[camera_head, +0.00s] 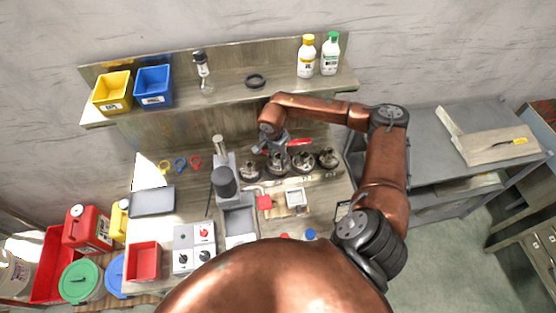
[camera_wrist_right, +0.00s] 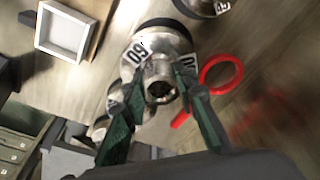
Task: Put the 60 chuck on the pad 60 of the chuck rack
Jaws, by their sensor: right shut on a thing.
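My right gripper (camera_head: 273,147) is over the row of chucks at the back of the bench. In the right wrist view its two green-lined fingers (camera_wrist_right: 158,100) are shut on a metal chuck, the 60 chuck (camera_wrist_right: 146,49), gripping its narrow neck. Its collar carries a label reading 60. The pad 60 cannot be made out. Whether the held chuck touches anything below is unclear. My left gripper is not in view.
A red ring-handled tool (camera_wrist_right: 222,72) is close to the right finger in the wrist view. A grey machine with a dark cylindrical head (camera_head: 224,182) stands just left. The shelf (camera_head: 225,97) runs behind.

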